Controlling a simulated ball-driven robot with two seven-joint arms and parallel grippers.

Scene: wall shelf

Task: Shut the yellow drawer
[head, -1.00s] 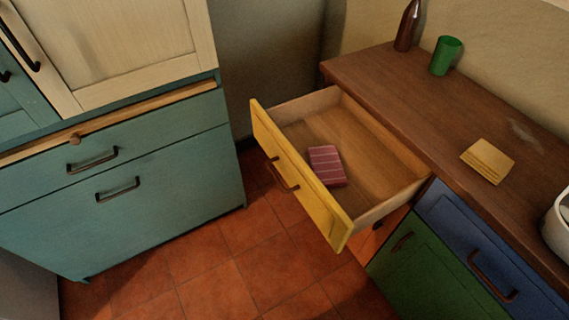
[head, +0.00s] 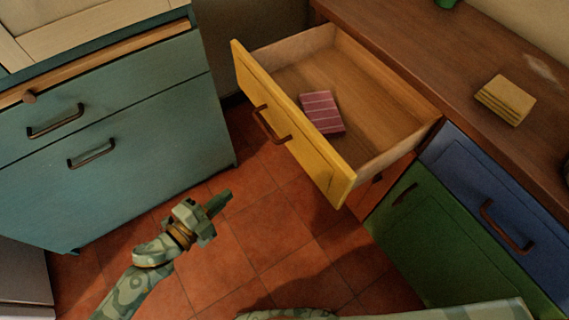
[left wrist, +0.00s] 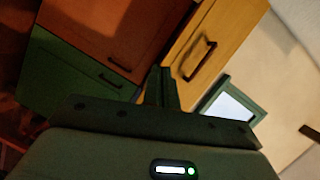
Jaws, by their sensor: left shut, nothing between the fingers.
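The yellow drawer (head: 290,128) stands pulled out from under the brown counter in the head view, with a dark reddish bar handle (head: 268,125) on its front. A pink striped cloth (head: 322,112) lies inside it. My left gripper (head: 218,203) is shut and empty, in front of the drawer and to its lower left, apart from it. In the left wrist view the shut fingers (left wrist: 161,84) point toward the yellow front (left wrist: 210,45) with its dark handle (left wrist: 201,60). My right gripper is not in view.
A blue drawer (head: 490,190) and a green door (head: 430,240) are closed at the right. A teal cabinet (head: 120,140) stands at the left. A folded yellow cloth (head: 506,99) lies on the brown counter (head: 420,50). Tiled floor (head: 270,230) is clear in front of the drawer.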

